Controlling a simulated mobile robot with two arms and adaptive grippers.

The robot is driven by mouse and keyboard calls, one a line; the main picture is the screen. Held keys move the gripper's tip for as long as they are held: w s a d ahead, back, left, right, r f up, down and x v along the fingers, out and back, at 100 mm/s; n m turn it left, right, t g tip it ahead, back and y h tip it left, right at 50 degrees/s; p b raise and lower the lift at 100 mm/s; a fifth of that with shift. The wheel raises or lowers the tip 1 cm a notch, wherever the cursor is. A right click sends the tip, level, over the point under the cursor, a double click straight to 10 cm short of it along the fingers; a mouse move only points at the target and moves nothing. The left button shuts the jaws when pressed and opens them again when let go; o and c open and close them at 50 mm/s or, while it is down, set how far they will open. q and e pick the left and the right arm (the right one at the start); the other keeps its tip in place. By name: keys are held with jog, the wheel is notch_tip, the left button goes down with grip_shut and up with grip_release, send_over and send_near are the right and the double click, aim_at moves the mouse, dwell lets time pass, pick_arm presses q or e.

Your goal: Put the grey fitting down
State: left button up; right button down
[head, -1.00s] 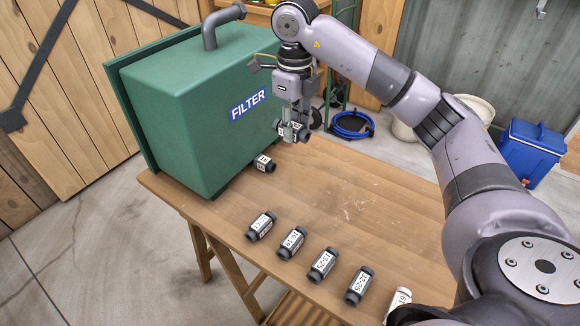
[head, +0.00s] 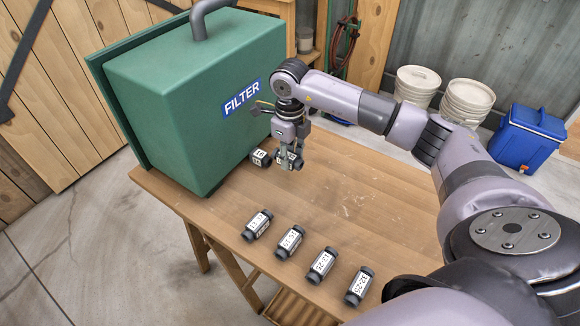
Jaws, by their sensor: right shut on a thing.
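My right gripper (head: 287,155) is shut on a grey fitting (head: 291,162) with a white label. It points down near the right side of the green filter box, low over the wooden table (head: 350,185). Whether the held fitting touches the table I cannot tell. Another grey fitting (head: 260,157) lies on the table just left of the held one, close to the green box. My left gripper is not in view.
The green filter box (head: 190,110) stands at the table's left back. Several labelled grey fittings, one of them at the front (head: 359,286), lie in a row along the front edge. The table's middle and right are clear. White buckets (head: 466,102) and a blue cooler (head: 527,138) stand on the floor behind.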

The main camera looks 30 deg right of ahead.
aim_at(290, 177)
jog(key=shift+f, duration=0.55)
notch_tip(290, 177, down, 4)
jog(key=shift+r, duration=0.25)
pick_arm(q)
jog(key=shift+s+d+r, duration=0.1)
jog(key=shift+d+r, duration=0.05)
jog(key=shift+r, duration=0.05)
pick_arm(e)
jog(key=shift+f, duration=0.1)
jog(key=shift+f, duration=0.15)
jog(key=c, duration=1.2)
grip_release()
jog(key=shift+c, duration=0.2)
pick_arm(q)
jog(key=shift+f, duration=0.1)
